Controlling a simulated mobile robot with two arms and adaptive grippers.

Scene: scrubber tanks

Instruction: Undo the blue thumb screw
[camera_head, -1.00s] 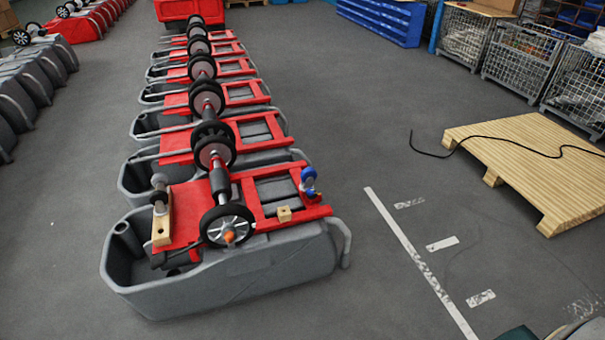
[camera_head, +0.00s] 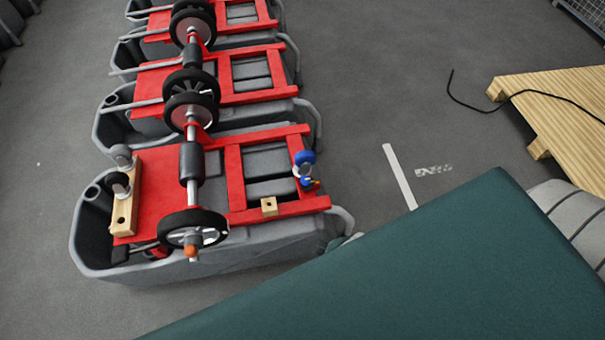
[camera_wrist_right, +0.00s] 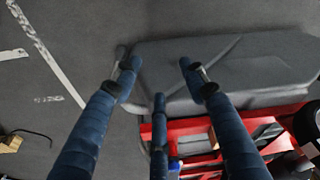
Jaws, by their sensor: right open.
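Two small blue parts, an upper knob (camera_head: 305,157) and a lower blue piece (camera_head: 307,181), sit at the right end of the red frame (camera_head: 235,180) on the nearest grey tank (camera_head: 230,258) in the head view. I cannot tell which is the thumb screw. A bit of blue (camera_wrist_right: 175,164) also shows low in the right wrist view, partly behind a finger. My right gripper (camera_wrist_right: 159,76) is open and empty, its three dark blue fingers spread in front of the tank and red frame, apart from the blue parts. My left gripper is not in view.
More tanks with red frames (camera_head: 205,80) stand in a row behind. A wheel (camera_head: 192,228), a wooden block (camera_head: 269,206) and a wooden bar (camera_head: 125,205) are on the nearest one. A pallet (camera_head: 560,105) with a black cable is at right.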

